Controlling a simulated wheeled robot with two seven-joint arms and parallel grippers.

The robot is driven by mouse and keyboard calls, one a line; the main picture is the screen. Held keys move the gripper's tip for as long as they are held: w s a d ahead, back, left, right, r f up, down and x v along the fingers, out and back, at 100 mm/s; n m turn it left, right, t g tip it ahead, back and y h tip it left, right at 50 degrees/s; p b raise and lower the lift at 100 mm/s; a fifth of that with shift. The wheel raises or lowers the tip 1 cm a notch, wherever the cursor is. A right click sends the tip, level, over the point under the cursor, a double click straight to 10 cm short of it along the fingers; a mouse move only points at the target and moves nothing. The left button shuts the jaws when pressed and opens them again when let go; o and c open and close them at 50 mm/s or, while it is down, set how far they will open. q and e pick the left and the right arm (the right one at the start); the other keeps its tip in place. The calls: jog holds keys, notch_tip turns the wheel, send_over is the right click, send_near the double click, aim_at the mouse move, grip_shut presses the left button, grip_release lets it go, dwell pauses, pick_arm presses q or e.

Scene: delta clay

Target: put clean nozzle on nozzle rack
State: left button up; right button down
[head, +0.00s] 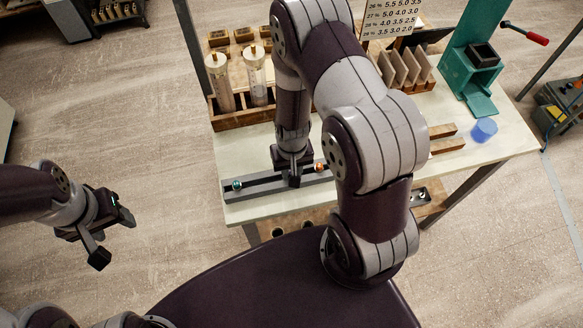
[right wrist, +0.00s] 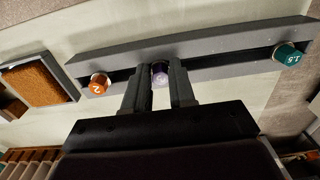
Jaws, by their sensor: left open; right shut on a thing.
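The nozzle rack (head: 262,192) is a long grey bar with a dark slot, near the front edge of the bench; it also crosses the right wrist view (right wrist: 218,50). A teal nozzle marked 1.5 (right wrist: 287,53) sits at one end and an orange nozzle marked 2 (right wrist: 98,84) toward the other. My right gripper (right wrist: 160,76) is shut on a purple nozzle (right wrist: 160,80) between them, at the rack's slot. I cannot tell whether that nozzle is fully seated. In the head view my right gripper (head: 294,180) hides it. My left gripper (head: 113,238) is open and empty, left of the bench.
A wooden holder (head: 240,118) with two clear cylinders stands behind the rack. A teal press (head: 470,65) with a red-tipped lever and a blue round object (head: 484,129) are at the right. A tray with an orange-brown pad (right wrist: 42,82) lies beside the rack.

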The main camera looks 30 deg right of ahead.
jog(key=c, duration=0.8)
grip_release()
jog(key=shift+c, duration=0.2)
jog(key=shift+w+r, duration=0.1)
jog(key=shift+r, duration=0.4)
notch_tip(320, 180, up, 12)
jog(key=shift+d+f+b, duration=0.15)
jog(key=shift+f+b, duration=0.05)
jog(key=shift+b, duration=0.1)
